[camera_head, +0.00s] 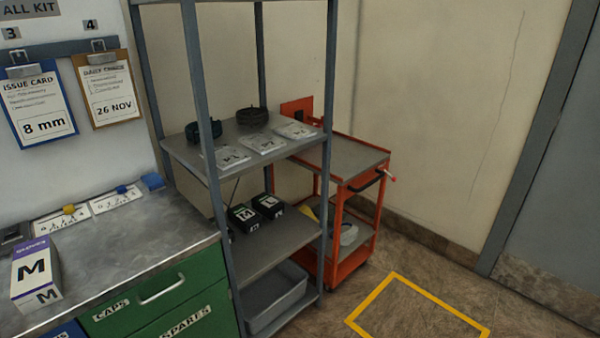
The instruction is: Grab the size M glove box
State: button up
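A white and purple box marked with a black M (36,274) stands on the grey metal workbench (130,248) at the lower left, close to the left edge of the head view. Its top and front faces both show the M. Nothing is touching it that I can see. My gripper is not in view.
An open grey shelf rack (275,243) right of the bench holds black boxes, packets and coils. An orange trolley (347,195) stands behind it. Green drawers (160,292) are under the bench. The floor inside the yellow outline (415,310) is clear.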

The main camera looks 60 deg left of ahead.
aim_at(36, 281)
jog(key=u, duration=3.95)
jog(key=i, duration=1.7)
